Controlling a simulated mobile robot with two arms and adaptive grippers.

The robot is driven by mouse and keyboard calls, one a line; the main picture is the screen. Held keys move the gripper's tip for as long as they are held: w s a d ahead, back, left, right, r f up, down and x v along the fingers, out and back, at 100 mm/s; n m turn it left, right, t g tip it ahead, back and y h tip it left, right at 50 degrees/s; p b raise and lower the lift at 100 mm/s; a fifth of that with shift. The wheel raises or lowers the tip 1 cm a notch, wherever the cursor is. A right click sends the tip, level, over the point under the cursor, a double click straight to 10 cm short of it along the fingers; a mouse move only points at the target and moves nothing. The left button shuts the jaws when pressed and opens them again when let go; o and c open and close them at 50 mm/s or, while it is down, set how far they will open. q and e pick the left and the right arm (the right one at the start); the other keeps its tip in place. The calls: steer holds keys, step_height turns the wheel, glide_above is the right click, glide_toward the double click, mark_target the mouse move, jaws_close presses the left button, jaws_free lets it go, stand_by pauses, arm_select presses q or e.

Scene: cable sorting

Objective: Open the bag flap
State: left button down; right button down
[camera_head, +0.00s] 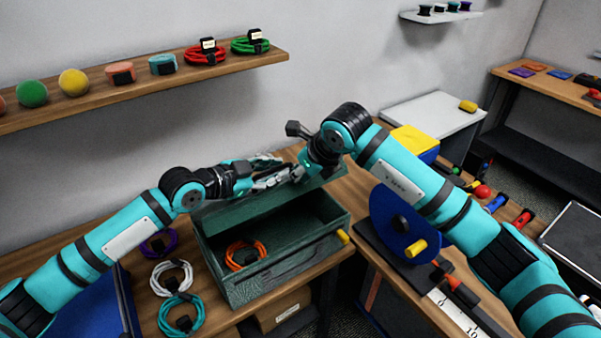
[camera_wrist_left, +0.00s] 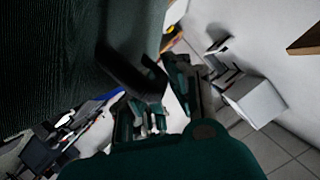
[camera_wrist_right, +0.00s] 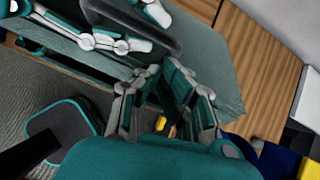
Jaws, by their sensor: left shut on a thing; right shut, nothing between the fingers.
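The dark green bag (camera_head: 225,270) stands on the wooden table with its front handle toward me. Its flap (camera_head: 318,186) is raised along the back, so the inside shows. The flap also fills the upper left of the left wrist view (camera_wrist_left: 50,60) and shows in the right wrist view (camera_wrist_right: 215,65). My left gripper (camera_head: 278,180) is shut on the flap near its dark handle (camera_wrist_right: 160,35); the exact grip is partly hidden. My right gripper (camera_head: 298,174) is shut and empty, close beside the flap at its right part.
An orange cable (camera_head: 245,253) lies inside the bag. Purple, white (camera_head: 171,277) and turquoise (camera_head: 181,313) cables lie left of it. A blue disc (camera_head: 395,222) stands to the right. A wall shelf (camera_head: 140,90) with balls and cables hangs behind.

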arm_select(q)
steer(key=shift+a, duration=0.1)
steer(key=shift+f, duration=0.1)
arm_select(e)
steer(key=shift+w+a+r, duration=0.35)
steer(key=shift+w+r, duration=0.15)
steer(key=shift+r, duration=0.15)
arm_select(q)
steer(key=c, duration=1.6)
jaws_free()
arm_select(e)
steer(key=shift+f, duration=0.1)
